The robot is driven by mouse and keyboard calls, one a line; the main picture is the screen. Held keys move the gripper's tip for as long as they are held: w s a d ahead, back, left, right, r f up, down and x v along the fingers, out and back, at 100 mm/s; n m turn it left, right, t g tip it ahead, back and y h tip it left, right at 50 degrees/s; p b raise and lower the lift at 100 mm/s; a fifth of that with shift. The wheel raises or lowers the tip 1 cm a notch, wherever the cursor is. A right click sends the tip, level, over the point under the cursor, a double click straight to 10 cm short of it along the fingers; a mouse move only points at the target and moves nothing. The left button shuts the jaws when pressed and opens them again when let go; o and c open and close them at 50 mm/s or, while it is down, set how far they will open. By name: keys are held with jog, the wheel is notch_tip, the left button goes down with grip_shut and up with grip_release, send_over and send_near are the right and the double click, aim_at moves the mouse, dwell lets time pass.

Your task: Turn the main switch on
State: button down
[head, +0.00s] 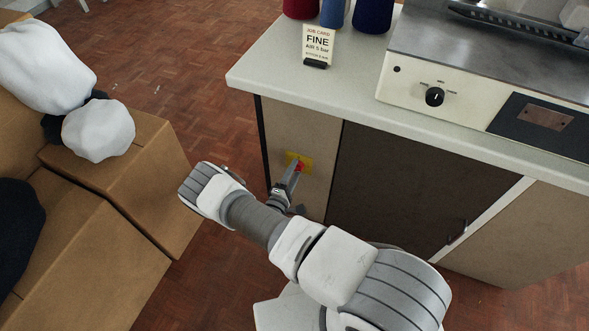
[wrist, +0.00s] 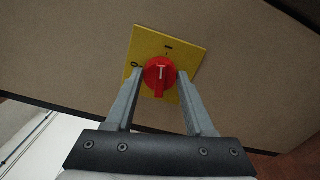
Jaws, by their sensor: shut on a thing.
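The main switch is a red rotary knob (wrist: 160,75) on a yellow plate (wrist: 183,50), set on the beige cabinet front. The plate carries a "I" mark at its top and an "O" mark at its left in the wrist view. The knob's white line lies near upright in that view, on the side toward the "I". My gripper (wrist: 160,82) has one finger on each side of the knob and is shut on it. In the head view my gripper (head: 296,170) reaches the knob (head: 300,167) and partly covers the yellow plate (head: 291,157).
The worktop (head: 270,72) overhangs above the switch, with a job card (head: 318,43) and thread cones (head: 371,14) on it. A dark cabinet door (head: 385,185) is to the right. Cardboard boxes (head: 150,190) stand on the floor at left, close to my arm.

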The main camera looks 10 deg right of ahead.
jog(key=shift+a+m+p, duration=0.1)
jog(key=shift+m+p, duration=0.35)
jog(key=shift+m, duration=0.75)
jog(key=shift+c, duration=1.3)
grip_release()
jog(key=p+v, duration=0.3)
jog(key=v, duration=1.4)
jog(key=shift+s, duration=0.2)
